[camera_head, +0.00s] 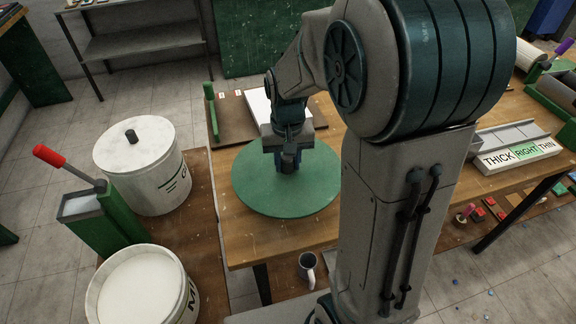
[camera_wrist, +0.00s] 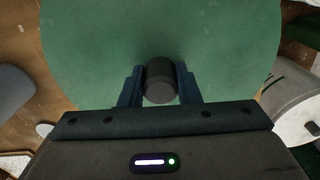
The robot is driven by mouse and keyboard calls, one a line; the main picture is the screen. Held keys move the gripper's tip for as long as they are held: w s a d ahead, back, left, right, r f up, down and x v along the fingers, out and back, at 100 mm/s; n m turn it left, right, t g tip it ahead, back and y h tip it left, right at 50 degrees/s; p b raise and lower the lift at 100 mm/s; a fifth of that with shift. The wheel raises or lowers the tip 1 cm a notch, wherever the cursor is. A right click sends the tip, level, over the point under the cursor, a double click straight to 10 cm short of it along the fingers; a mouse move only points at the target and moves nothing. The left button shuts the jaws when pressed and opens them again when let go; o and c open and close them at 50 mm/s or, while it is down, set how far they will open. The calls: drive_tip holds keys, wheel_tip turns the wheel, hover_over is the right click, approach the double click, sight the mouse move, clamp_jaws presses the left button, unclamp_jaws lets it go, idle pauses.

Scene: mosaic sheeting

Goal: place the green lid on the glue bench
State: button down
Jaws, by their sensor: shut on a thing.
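The green lid (camera_head: 312,190) is a large round disc over the left part of the wooden glue bench (camera_head: 248,246) in the head view. My gripper (camera_head: 287,168) is above the middle of the lid. In the wrist view my gripper (camera_wrist: 160,88) is shut on the lid's black knob (camera_wrist: 160,82), one blue finger on each side. The green lid (camera_wrist: 100,45) fills most of the wrist view. I cannot tell whether the lid touches the bench or hangs just above it.
Left of the bench stand a white lidded bucket (camera_head: 140,160), an open white bucket (camera_head: 142,287) and a green box with a red-handled lever (camera_head: 90,215). A mug (camera_head: 308,268) is below the bench's front edge. A thickness gauge (camera_head: 515,150) lies at the right.

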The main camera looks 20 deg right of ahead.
sight(289, 171)
drive_tip(key=shift+w+d+f, duration=0.3)
drive_tip(key=shift+w+f, duration=0.05)
drive_tip(key=shift+w, duration=0.1)
drive_tip(key=shift+f, duration=1.95)
drive_tip(key=shift+f, duration=0.15)
drive_tip(key=c, duration=1.1)
unclamp_jaws()
